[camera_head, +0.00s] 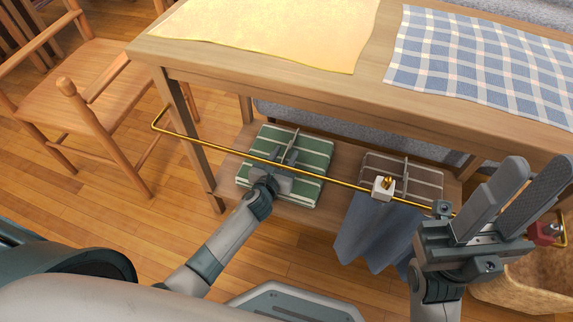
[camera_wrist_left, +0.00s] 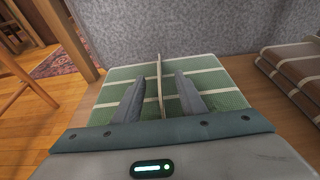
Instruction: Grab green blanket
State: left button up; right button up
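The green blanket (camera_head: 313,163) is folded, with pale stripes, and lies on the table's lower shelf. A thin pale upright strip (camera_wrist_left: 160,82) stands along its middle. My left gripper (camera_head: 285,158) is above the blanket. In the left wrist view the left gripper (camera_wrist_left: 160,98) is open, one finger on each side of the strip, with green blanket (camera_wrist_left: 222,98) showing in the gaps. Whether the fingertips touch the blanket I cannot tell. My right gripper (camera_head: 513,205) is at the right, raised with its two fingers apart and nothing between them.
A brown striped folded blanket (camera_head: 425,178) lies right of the green one. A brass rail (camera_head: 222,150) runs along the table's front, bearing a white block (camera_head: 383,188) and a hanging blue cloth (camera_head: 370,235). The wooden tabletop (camera_head: 375,92) overhangs the shelf.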

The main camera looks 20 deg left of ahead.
pick_arm(q)
jog(key=shift+x, duration=1.05)
grip_shut()
jog(key=shift+r, duration=0.1)
dwell(0.8)
